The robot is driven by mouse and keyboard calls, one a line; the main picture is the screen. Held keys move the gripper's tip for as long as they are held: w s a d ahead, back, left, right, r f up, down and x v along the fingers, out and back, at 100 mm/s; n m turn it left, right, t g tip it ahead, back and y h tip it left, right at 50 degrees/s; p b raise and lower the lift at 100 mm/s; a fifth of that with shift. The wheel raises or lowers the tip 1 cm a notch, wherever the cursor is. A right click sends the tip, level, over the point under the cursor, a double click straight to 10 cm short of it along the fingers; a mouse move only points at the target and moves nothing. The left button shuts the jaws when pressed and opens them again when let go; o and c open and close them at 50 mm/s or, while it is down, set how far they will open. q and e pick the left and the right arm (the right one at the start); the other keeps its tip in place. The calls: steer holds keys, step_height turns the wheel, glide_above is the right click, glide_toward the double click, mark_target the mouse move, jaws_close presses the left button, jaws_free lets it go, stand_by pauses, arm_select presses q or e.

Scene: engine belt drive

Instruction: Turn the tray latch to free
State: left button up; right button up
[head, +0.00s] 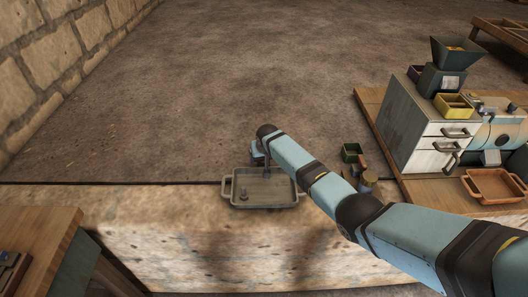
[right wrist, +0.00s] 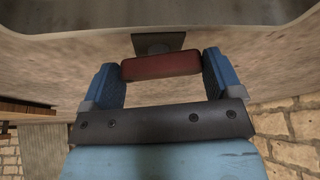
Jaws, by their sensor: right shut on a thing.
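The tray (head: 282,205) is grey-brown with a loop handle at each end and sits on the stone ledge. A small knob-like part (head: 243,194) stands on its floor at the left. In the right wrist view a red bar (right wrist: 160,66), which looks like the latch handle, lies between the two blue fingers of my right gripper (right wrist: 161,78). The gripper is shut on it. A dark square plate (right wrist: 158,42) shows just behind the bar on a pale wall. In the head view my right gripper (head: 257,150) is at the tray's far edge, its fingertips mostly hidden. My left gripper is not in view.
Farther right are a white drawer cabinet (head: 432,140), a yellow bin (head: 453,105) and an orange tray (head: 493,186). The ledge left of the tray is clear.

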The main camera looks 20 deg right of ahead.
steer(key=shift+m, duration=0.6)
steer(key=shift+m+h+p, duration=0.3)
steer(key=shift+m+h, duration=0.1)
steer(key=shift+m, duration=0.1)
steer(key=o, duration=0.7)
steer(key=shift+o, duration=0.2)
steer(key=shift+s+a+r, duration=0.1)
steer(key=shift+r, duration=0.3)
steer(key=p+v, duration=0.2)
steer(key=v, duration=1.1)
steer(key=shift+p, duration=0.4)
